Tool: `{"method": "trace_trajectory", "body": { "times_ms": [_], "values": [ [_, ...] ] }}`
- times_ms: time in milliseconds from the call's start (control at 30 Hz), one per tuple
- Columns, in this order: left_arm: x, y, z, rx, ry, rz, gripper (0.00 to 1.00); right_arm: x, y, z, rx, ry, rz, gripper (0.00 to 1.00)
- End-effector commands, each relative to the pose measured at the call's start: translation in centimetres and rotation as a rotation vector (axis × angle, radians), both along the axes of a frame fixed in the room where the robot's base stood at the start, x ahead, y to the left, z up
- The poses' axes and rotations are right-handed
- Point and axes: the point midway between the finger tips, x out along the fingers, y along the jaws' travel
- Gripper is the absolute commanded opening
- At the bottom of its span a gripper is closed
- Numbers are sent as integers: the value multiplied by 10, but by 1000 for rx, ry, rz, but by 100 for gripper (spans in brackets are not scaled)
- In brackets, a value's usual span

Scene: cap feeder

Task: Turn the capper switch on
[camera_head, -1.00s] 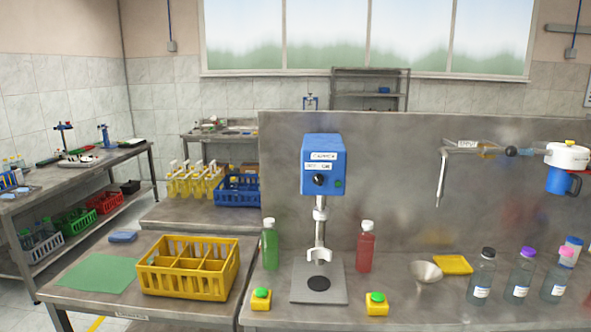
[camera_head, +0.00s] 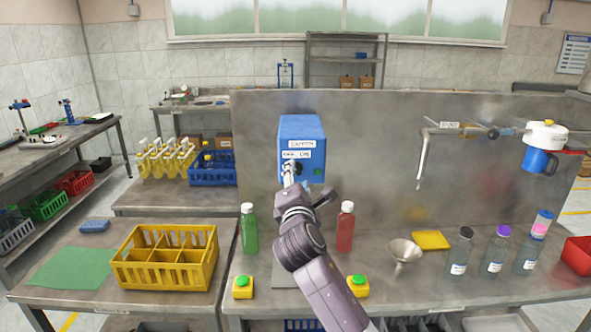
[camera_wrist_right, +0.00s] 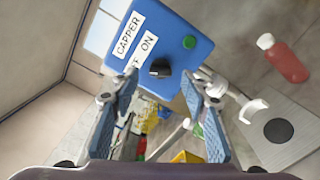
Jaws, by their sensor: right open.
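The blue capper head (camera_head: 302,133) stands in front of the grey splash panel. In the right wrist view, its front (camera_wrist_right: 185,30) shows a CAPPER label, a second label reading ON, a black rotary switch (camera_wrist_right: 160,68) and a green button (camera_wrist_right: 266,41). My right gripper (camera_head: 289,172) is at the capper's front, over the switch area. In the wrist view, its two fingers (camera_wrist_right: 159,84) are apart with the switch between and just beyond the tips. No contact shows. In the head view my gripper and arm hide most of the switch and the capper's column. My left gripper is out of view.
A green bottle (camera_head: 249,230) and a red bottle (camera_head: 345,228) stand on either side of my arm. Yellow boxes with green buttons (camera_head: 243,287) (camera_head: 358,286) sit at the bench front. A funnel (camera_head: 404,250) and several capped bottles stand right. A yellow crate (camera_head: 166,258) is left.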

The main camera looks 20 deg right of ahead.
Motion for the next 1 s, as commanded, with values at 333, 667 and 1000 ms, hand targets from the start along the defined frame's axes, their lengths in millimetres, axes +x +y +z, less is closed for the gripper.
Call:
{"method": "trace_trajectory", "body": {
  "times_ms": [333,667,1000],
  "values": [
    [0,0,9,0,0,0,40,30,-8,0,2,1,0,42],
    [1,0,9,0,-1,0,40,32,-9,-1,2,0,1,40],
    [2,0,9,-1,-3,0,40,31,-9,-1,2,0,1,2]
  ]
}}
